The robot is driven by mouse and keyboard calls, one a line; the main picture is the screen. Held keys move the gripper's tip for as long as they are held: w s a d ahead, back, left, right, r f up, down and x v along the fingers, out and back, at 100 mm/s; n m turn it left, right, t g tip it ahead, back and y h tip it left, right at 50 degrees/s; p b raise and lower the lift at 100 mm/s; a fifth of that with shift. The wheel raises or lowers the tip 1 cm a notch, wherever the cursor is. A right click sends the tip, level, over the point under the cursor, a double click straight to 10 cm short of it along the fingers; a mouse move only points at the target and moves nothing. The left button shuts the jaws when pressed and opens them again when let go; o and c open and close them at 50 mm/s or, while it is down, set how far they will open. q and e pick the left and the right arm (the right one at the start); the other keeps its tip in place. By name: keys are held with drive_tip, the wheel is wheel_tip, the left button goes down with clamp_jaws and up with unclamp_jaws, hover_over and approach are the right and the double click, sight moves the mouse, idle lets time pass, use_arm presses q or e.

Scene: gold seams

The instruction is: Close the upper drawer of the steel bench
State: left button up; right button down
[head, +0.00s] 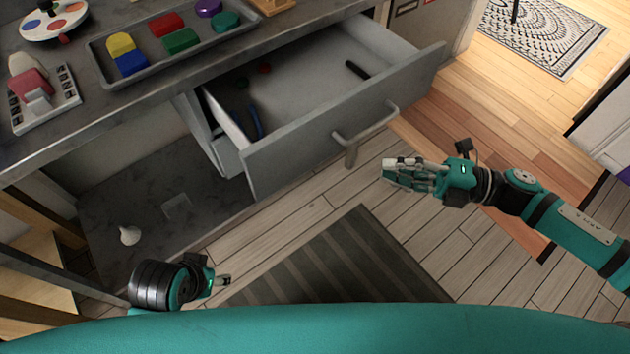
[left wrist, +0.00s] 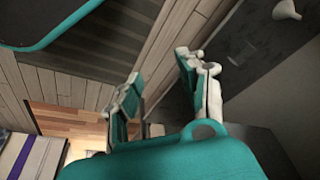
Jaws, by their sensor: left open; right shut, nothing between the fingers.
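The upper drawer (head: 300,125) of the steel bench (head: 120,100) is pulled out, with a grey front and a bar handle (head: 365,132). A few small items, including a dark one and a blue one, lie inside it. My right gripper (head: 388,170) is shut and empty, just right of and below the handle, apart from it in the picture. My left gripper (head: 226,281) is low at the left, away from the drawer. In the left wrist view its two fingers (left wrist: 160,90) stand apart with nothing between them.
On the bench top are a tray (head: 100,55) of coloured blocks, a paint palette (head: 52,22) and a small rack (head: 42,98). A white object (head: 129,235) lies on the dark surface under the bench. A striped mat (head: 335,262) covers floor before the drawer.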

drive_tip(key=s+a+n+g, duration=0.2)
drive_tip(key=s, duration=0.1)
approach(292, 155)
drive_tip(key=s+a, duration=0.2)
drive_tip(key=s, duration=0.1)
drive_tip(key=w+a, duration=0.3)
drive_tip(key=shift+w+f+b, duration=0.25)
drive_tip(key=shift+w+b, duration=0.1)
use_arm(q)
drive_tip(key=shift+w+d+r+t, duration=0.2)
drive_tip(key=shift+w+r+t, duration=0.45)
drive_tip(key=shift+r, duration=0.15)
